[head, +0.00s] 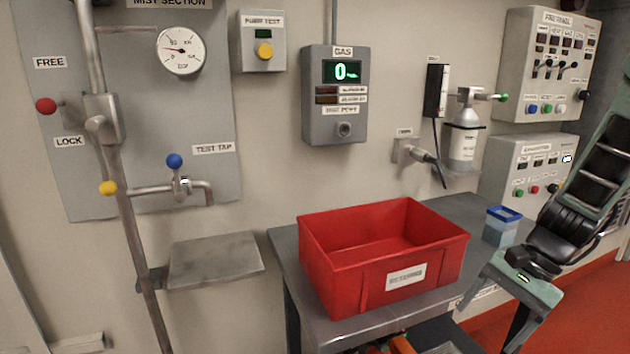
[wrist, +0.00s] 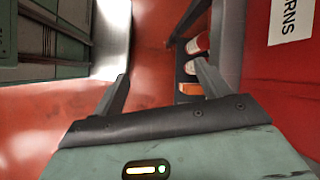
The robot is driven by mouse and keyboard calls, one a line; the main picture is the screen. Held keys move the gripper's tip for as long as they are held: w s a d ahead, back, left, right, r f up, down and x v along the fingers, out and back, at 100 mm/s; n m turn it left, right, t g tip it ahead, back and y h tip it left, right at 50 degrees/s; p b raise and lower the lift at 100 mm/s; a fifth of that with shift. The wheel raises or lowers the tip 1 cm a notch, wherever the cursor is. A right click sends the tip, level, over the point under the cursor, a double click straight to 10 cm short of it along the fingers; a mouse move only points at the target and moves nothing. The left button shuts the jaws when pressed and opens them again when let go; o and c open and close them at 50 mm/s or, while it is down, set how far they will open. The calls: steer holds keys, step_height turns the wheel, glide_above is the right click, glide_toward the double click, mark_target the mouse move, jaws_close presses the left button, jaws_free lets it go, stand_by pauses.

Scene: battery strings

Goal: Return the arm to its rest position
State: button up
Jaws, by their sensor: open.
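My arm comes in from the right edge in the head view and bends down beside the front right of the table (head: 345,325). My gripper (head: 489,322) hangs low at the table's right end, right of the red bin. In the wrist view my gripper (wrist: 163,82) has its two fingers spread with nothing between them. Red floor (wrist: 150,60) shows past the fingertips.
The red bin (head: 340,270), labelled and seemingly empty, stands on the table. A small blue-rimmed container (head: 501,228) stands behind my gripper. Items lie on a lower shelf. Red floor (head: 590,290) is open at right.

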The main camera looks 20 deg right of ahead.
steer(key=w+a+r+n+t+h, duration=0.1)
steer(key=w+a+r+n+h, duration=0.15)
steer(key=a+n, duration=0.35)
steer(key=w+a+r+n+t+h, duration=0.15)
steer(key=a+n+h, duration=0.25)
steer(key=n, duration=0.4)
steer(key=s+a+r+n+g+p, duration=0.1)
steer(key=s+a+r+n+p, duration=0.1)
steer(key=s+a, duration=0.5)
steer(key=s+a+r+n+g+y+p, duration=0.1)
steer(key=s+a+r+n, duration=0.3)
steer(key=a, duration=0.5)
steer(key=s+n+g+p, duration=0.1)
steer(key=s, duration=0.1)
steer(key=shift+s+a+r+p, duration=0.3)
steer(key=shift+s+r+p, duration=0.05)
